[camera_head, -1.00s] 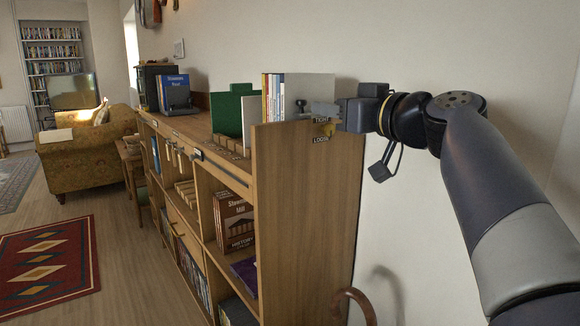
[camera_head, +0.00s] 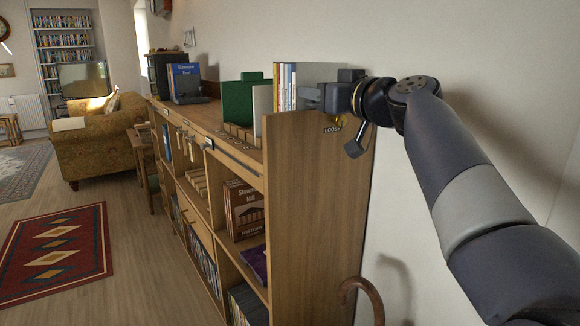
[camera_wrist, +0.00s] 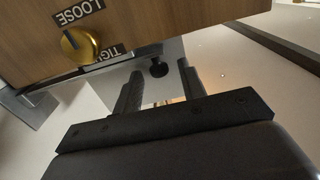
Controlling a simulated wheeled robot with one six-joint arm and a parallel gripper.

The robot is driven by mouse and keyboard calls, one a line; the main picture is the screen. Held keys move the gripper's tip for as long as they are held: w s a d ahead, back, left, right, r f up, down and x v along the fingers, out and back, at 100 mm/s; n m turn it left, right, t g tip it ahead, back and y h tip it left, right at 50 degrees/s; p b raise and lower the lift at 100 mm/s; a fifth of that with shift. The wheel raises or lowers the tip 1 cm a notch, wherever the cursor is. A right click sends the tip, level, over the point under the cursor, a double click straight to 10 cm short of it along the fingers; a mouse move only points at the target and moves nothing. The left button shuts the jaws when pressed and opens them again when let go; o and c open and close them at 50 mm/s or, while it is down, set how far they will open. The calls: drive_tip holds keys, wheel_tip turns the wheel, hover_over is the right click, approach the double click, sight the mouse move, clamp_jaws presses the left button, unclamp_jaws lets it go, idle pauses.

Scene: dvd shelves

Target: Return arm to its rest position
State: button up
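My gripper (camera_head: 312,96) is at the near end of the wooden shelf unit, by its top edge, beside the upright books and grey plate there. My arm reaches in from the right, bent at the elbow. In the wrist view my gripper (camera_wrist: 160,88) shows two dark fingers set apart, with a gap between them. A grey plate and a small black knob (camera_wrist: 158,68) show beyond the gap. I see nothing held, and contact with the plate cannot be told.
The shelf's end panel (camera_head: 318,220) carries a brass knob (camera_wrist: 80,45) with LOOSE and TIGHT labels, close to my gripper. A white wall (camera_head: 480,60) stands behind my arm. A curved brown handle (camera_head: 362,292) is low beside the shelf. Open floor (camera_head: 140,260) lies left, with a red rug (camera_head: 55,255).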

drive_tip(key=v, duration=1.1)
drive_tip(key=shift+m, duration=0.3)
drive_tip(key=x, duration=0.3)
drive_tip(key=r+p+x, duration=0.1)
drive_tip(key=x, duration=0.3)
drive_tip(key=p+x, duration=0.1)
drive_tip(key=x, duration=0.3)
drive_tip(key=shift+r, duration=0.2)
drive_tip(key=w+d+r+m+p, duration=0.2)
drive_tip(key=d+r+m+p, duration=0.2)
drive_tip(key=p, duration=1.3)
drive_tip(key=w+d+r+m+p, duration=0.3)
drive_tip(key=r+m+p, duration=0.3)
drive_tip(key=p, duration=1.2)
wheel_tip(320, 180, up, 3)
drive_tip(key=shift+w+d+r+m, duration=0.25)
drive_tip(key=shift+d+m, duration=0.15)
drive_tip(key=shift+d, duration=0.2)
